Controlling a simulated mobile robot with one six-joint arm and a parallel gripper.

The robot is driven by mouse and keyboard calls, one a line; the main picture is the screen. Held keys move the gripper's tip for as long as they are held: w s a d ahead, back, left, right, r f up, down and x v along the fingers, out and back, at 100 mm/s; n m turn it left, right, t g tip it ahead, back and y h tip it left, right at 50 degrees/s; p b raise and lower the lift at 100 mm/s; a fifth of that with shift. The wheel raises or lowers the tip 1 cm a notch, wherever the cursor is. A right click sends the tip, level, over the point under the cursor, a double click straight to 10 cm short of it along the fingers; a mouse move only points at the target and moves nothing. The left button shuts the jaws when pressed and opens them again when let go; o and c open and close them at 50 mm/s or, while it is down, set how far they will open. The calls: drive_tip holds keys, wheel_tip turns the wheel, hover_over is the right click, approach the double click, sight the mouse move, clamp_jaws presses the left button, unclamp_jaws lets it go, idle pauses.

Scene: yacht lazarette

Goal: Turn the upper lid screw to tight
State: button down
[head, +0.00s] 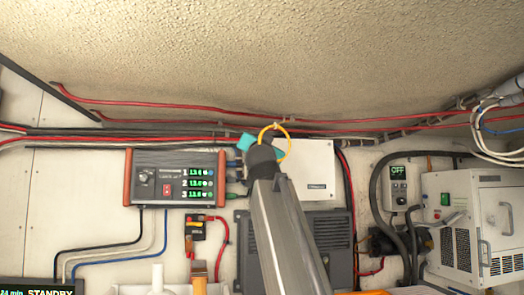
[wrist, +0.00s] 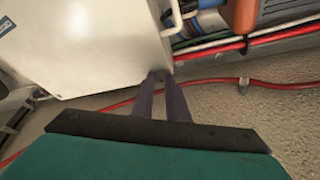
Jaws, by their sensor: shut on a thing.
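The white box with a flat lid (head: 312,160) is on the wall in the head view, right of my arm's end. It fills the upper left of the wrist view (wrist: 85,50), turned about upside down. My gripper (wrist: 160,76) has a teal body and two dark fingers. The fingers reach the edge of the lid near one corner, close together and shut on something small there. I take this to be the upper lid screw, but the fingertips hide it, so its turn cannot be told. In the head view my arm and the teal gripper body (head: 246,142) cover that corner.
A control unit with green readouts (head: 170,178) is left of the box. Red cables (head: 220,107) run above it, and a yellow ring (head: 287,138) shows at my wrist. A grey finned unit (head: 333,235) is below. Hoses and a white cabinet (head: 475,225) are at right.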

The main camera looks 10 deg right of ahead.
drive_tip(key=shift+a+r+m+g+h+b, duration=0.1)
drive_tip(key=shift+m+g+h+b, duration=0.2)
drive_tip(key=shift+m, duration=0.9)
drive_tip(key=shift+a+m+g+h+b, duration=0.1)
drive_tip(key=shift+m+g+h, duration=0.3)
drive_tip(key=shift+m, duration=0.8)
drive_tip(key=shift+h, duration=0.3)
drive_tip(key=c, duration=1.7)
unclamp_jaws()
drive_tip(key=shift+c, duration=0.2)
drive_tip(key=shift+s, duration=0.1)
drive_tip(key=p+v, duration=0.9)
drive_tip(key=v, duration=0.4)
drive_tip(key=shift+s+p, duration=0.25)
drive_tip(key=shift+p, duration=0.1)
